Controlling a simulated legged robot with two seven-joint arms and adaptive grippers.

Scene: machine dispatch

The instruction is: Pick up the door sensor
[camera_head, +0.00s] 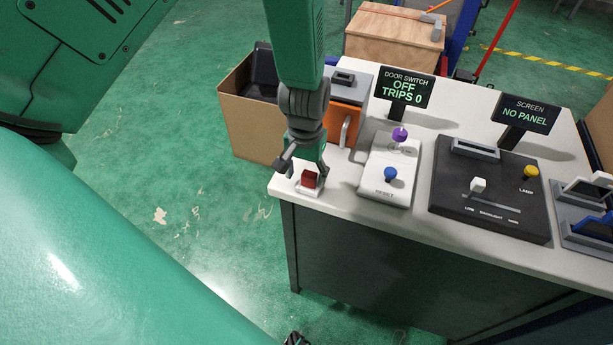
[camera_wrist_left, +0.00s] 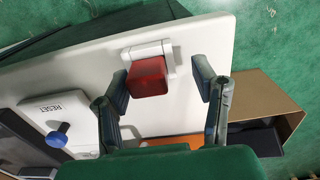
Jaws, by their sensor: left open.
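The door sensor appears to be the small red block (camera_head: 309,179) in a white holder (camera_head: 301,190) at the near left corner of the white table. In the left wrist view the red block (camera_wrist_left: 147,77) sits against its white holder (camera_wrist_left: 148,50). My left gripper (camera_head: 304,168) points down over it, open. In the wrist view the fingers (camera_wrist_left: 161,84) stand apart on either side of the block, with a wider gap on the right; the left finger is close to it. Contact cannot be told. My right gripper is not clearly in view.
The white table (camera_head: 345,203) carries a reset box (camera_head: 390,170), a black lamp panel (camera_head: 490,190), an orange unit with a handle (camera_head: 345,120) and two small displays (camera_head: 404,88). A cardboard box (camera_head: 240,120) stands left of the table. Green floor is open at left.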

